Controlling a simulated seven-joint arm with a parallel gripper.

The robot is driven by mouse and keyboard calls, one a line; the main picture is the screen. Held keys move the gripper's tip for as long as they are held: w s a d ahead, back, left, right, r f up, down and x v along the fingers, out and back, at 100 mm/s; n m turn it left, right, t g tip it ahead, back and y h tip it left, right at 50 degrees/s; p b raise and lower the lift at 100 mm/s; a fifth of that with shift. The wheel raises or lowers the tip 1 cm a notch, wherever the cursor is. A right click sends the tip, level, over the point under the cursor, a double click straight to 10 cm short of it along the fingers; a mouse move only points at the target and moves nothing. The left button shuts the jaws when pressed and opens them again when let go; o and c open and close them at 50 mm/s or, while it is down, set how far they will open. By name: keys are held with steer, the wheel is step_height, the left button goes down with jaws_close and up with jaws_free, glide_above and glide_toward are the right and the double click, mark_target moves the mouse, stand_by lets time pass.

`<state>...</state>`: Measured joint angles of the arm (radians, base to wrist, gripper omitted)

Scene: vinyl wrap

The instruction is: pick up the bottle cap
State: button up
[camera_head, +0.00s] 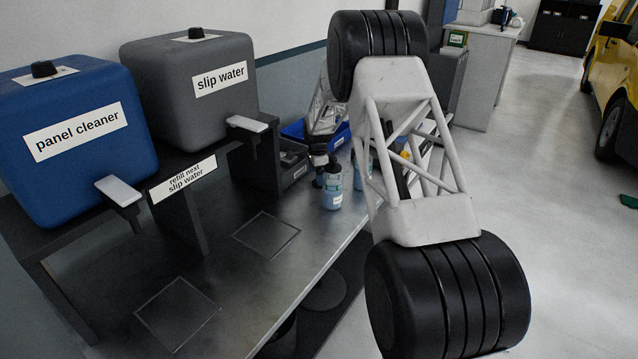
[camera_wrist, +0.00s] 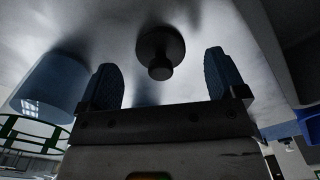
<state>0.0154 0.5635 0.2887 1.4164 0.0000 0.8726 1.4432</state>
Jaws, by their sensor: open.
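The bottle cap (camera_wrist: 160,46), a dark round disc with a narrower knob, shows in the wrist view on the grey bench surface (camera_wrist: 215,22). My gripper (camera_wrist: 160,62) is open, with one dark finger on each side of the cap in the picture. No contact is visible, and I cannot tell the remaining distance. A translucent blue bottle (camera_wrist: 48,85) is left of the fingers. In the head view, my gripper (camera_head: 319,170) is small and dark beside a labelled bottle of blue liquid (camera_head: 333,190). The cap cannot be made out there.
A blue panel cleaner tank (camera_head: 75,165) and a grey slip water tank (camera_head: 185,95) stand on a raised rack at left. A second bottle (camera_head: 358,178) is partly hidden by my arm. A blue bin (camera_head: 295,131) lies behind. The front bench has clear room around square outlines.

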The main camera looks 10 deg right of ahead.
steer(key=shift+f, duration=1.35)
steer(key=c, duration=1)
steer(key=shift+r, duration=0.1)
steer(key=shift+r, duration=4.9)
steer(key=shift+m, duration=0.7)
steer(key=s+d+r, duration=0.1)
steer(key=d+r, duration=0.3)
steer(key=d, duration=0.1)
steer(key=s+d+r, duration=0.2)
steer(key=d+r, duration=0.2)
steer(key=d, duration=0.1)
steer(key=s+d+r, duration=0.1)
steer(key=d+r, duration=0.3)
steer(key=d, duration=0.1)
steer(key=shift+s+d, duration=0.15)
steer(key=shift+d, duration=0.15)
